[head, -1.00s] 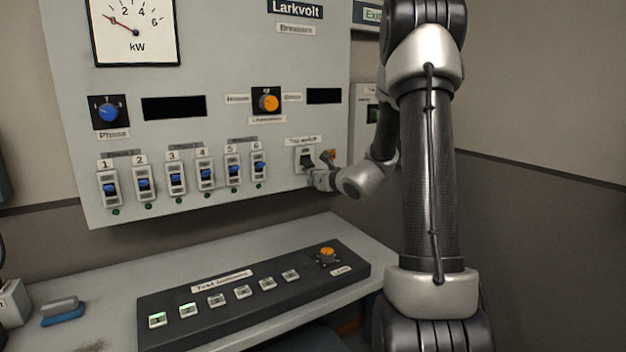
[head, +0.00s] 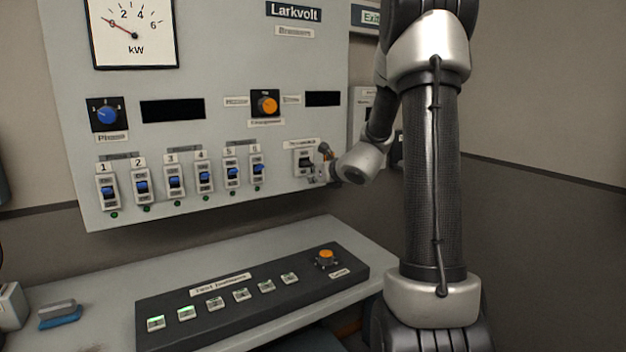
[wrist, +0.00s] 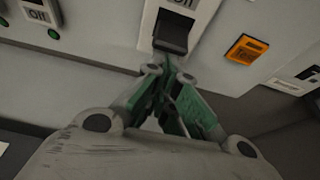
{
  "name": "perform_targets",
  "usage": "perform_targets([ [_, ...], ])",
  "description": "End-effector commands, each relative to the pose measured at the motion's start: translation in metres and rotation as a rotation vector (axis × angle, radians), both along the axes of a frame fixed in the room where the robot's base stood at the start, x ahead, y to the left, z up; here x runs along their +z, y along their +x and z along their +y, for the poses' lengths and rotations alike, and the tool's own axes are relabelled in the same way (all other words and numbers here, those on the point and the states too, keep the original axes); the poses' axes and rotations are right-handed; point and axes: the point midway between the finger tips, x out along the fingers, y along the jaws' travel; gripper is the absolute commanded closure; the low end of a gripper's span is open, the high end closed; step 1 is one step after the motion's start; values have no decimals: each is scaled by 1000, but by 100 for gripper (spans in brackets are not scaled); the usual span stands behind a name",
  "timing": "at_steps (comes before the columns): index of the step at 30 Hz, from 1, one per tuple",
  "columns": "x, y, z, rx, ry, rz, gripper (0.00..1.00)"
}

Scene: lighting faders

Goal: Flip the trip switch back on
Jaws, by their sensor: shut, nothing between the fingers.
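The trip switch (head: 303,158) is a pale plate with a black lever, at the lower right of the grey panel. In the wrist view its black lever (wrist: 174,32) is large at top centre and juts toward my fingers. My gripper (wrist: 166,72) is shut and empty, its green-padded fingertips together just below the lever. I cannot tell whether they touch it. In the head view my gripper (head: 318,174) is at the switch's lower right and covers part of it.
An orange test button (wrist: 246,50) is right of the switch. A row of blue-levered breakers (head: 174,181) lies to the left. Below, a desk (head: 80,285) holds a dark console (head: 210,320) with several buttons and an orange knob (head: 326,256).

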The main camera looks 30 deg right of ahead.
Motion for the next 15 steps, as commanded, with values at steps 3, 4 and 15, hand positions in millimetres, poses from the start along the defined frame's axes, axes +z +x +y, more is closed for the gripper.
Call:
perform_targets([
  [3,9,-3,0,1,-2,-3,100],
  [4,11,-3,0,1,-2,-3,100],
  [15,13,-3,0,0,0,-1,100],
])
